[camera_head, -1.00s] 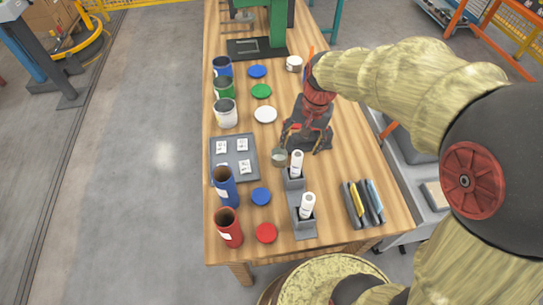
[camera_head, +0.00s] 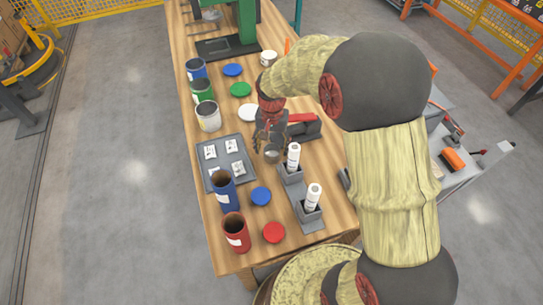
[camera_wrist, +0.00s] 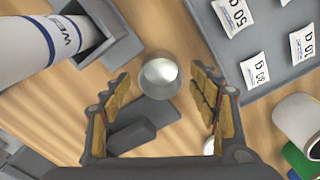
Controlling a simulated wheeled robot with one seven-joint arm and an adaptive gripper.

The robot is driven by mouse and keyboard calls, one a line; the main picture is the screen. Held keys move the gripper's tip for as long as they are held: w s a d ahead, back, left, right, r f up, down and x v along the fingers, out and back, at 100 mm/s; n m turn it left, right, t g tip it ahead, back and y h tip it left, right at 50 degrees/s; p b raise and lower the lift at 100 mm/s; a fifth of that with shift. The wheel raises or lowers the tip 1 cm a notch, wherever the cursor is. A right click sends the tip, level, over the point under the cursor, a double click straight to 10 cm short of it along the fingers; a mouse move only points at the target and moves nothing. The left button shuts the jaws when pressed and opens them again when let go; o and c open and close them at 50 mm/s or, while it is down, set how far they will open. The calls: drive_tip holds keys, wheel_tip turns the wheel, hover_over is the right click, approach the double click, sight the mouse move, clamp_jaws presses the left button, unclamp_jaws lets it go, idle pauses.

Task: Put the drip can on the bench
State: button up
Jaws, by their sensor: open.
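A small grey metal can (camera_head: 272,154), which looks like the drip can, stands on the wooden bench (camera_head: 335,165) near its middle. In the wrist view the can (camera_wrist: 160,77) shows as a round, shiny shape at the fingertips. My gripper (camera_head: 270,138) is above and just behind the can, pointing down. In the wrist view my gripper (camera_wrist: 163,85) is open, with one finger on each side of the can. I see a gap on both sides and no clear contact. The lower part of the can is hard to make out.
White rolls in grey holders (camera_head: 291,172) stand close to the can. A grey tray (camera_head: 249,178) with labelled packets lies to the left. Coloured cans (camera_head: 236,235) and lids (camera_head: 274,232) line the left side. A dark block with a red part (camera_head: 303,119) is behind right.

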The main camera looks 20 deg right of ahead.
sight(271, 153)
wheel_tip(271, 153, down, 3)
drive_tip(key=shift+a+f+b, duration=0.1)
drive_tip(key=shift+b, duration=0.3)
drive_tip(key=c, duration=0.4)
drive_tip(key=c, duration=0.7)
drive_tip(key=shift+c, duration=1.3)
drive_tip(key=shift+r, duration=0.25)
